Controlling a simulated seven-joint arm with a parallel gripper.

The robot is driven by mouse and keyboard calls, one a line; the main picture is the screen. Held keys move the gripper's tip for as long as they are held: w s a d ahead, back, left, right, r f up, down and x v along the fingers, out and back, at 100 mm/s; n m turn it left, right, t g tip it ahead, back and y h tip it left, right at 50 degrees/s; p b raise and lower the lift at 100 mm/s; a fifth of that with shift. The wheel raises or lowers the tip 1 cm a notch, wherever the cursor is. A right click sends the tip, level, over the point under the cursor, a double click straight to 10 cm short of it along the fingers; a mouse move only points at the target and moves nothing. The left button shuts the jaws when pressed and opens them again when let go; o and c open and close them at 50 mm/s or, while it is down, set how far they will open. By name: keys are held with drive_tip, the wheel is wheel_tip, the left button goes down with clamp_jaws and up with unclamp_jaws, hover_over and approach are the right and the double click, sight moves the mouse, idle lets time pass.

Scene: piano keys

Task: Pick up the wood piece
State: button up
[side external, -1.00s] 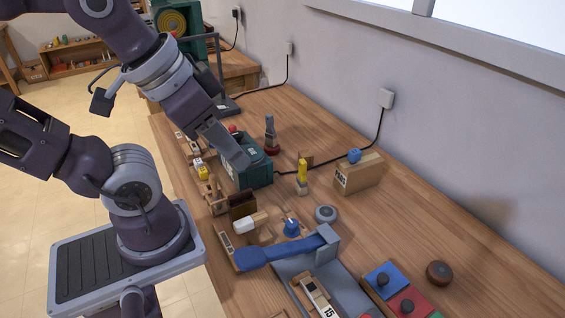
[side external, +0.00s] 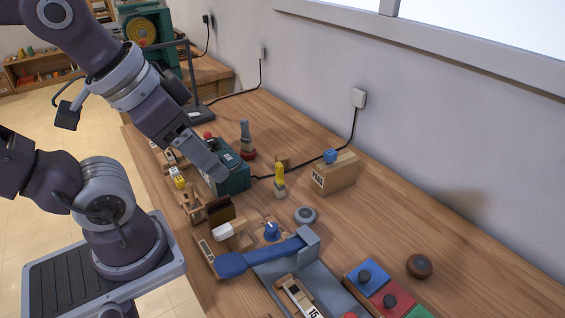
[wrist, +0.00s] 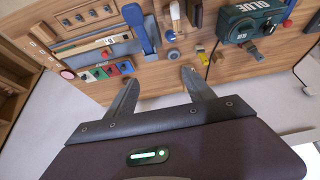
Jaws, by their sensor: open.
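Several wooden pieces are in view, and I cannot tell for sure which one the task means. A small plain brown wood block (side external: 283,161) lies behind the green glue box (side external: 232,178), towards the wall. A pale wooden key-like piece (side external: 300,297) lies in the grey tray at the front. My gripper (side external: 217,172) is above and just in front of the glue box in the side view, apart from the wood pieces. In the wrist view my gripper (wrist: 160,88) shows two spread fingers with nothing between them.
A yellow-handled tool (side external: 280,180), a grey disc (side external: 305,215) and a cardboard box (side external: 335,175) with a blue item on top stand nearby. A blue lever (side external: 262,257) crosses the tray. A black cable runs along the bench to the wall.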

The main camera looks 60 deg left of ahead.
drive_tip(key=w+a+r+n+g, duration=0.1)
drive_tip(key=w+r+n, duration=0.15)
drive_tip(key=w, duration=0.45)
drive_tip(key=n+g, duration=0.5)
drive_tip(key=n, duration=0.8)
hover_over(282, 156)
drive_tip(key=f, duration=2.8)
drive_tip(key=shift+s+a+f, duration=0.15)
drive_tip(key=shift+s+a, duration=0.15)
drive_tip(key=f, duration=0.6)
drive_tip(key=shift+w+d+f, duration=0.35)
clamp_jaws()
